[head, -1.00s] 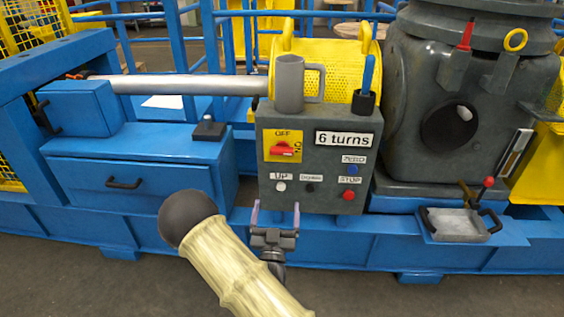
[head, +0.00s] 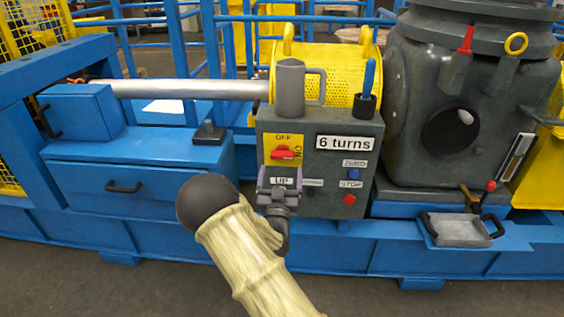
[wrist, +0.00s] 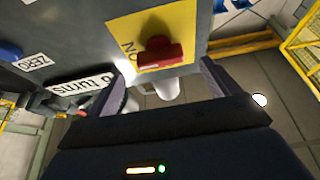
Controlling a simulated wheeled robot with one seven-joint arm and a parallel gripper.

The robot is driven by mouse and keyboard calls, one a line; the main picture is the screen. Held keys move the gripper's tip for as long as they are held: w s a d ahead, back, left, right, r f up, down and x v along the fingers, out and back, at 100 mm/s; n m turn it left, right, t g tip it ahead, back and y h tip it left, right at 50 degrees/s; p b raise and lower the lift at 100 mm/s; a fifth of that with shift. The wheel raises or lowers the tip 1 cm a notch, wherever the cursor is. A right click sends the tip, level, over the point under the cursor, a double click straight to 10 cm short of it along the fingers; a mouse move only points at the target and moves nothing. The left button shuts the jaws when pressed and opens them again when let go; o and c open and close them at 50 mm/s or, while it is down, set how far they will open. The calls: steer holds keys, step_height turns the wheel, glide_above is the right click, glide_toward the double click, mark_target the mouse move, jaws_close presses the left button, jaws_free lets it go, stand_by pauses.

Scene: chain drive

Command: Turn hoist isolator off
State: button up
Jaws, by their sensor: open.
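The hoist isolator is a red knob (head: 283,153) on a yellow plate (head: 268,149) on the grey control box front. Its handle lies sideways, toward the ON mark at the right, with OFF printed above. My gripper (head: 280,172) is in front of the box just below the knob, open and empty, fingers pointing at the panel. In the wrist view, which is turned over, the red knob (wrist: 160,52) shows between and beyond the two spread fingers (wrist: 167,76). I cannot see any contact.
The control box also carries a "6 turns" sign (head: 345,142), a blue button (head: 353,174) and a red STOP button (head: 349,199). A grey mug (head: 290,88) and a black cup (head: 364,105) with a blue-handled item stand on its top.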

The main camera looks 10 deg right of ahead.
mark_target(282, 159)
steer(key=x, duration=0.5)
steer(key=shift+w, duration=0.1)
steer(key=c, duration=1)
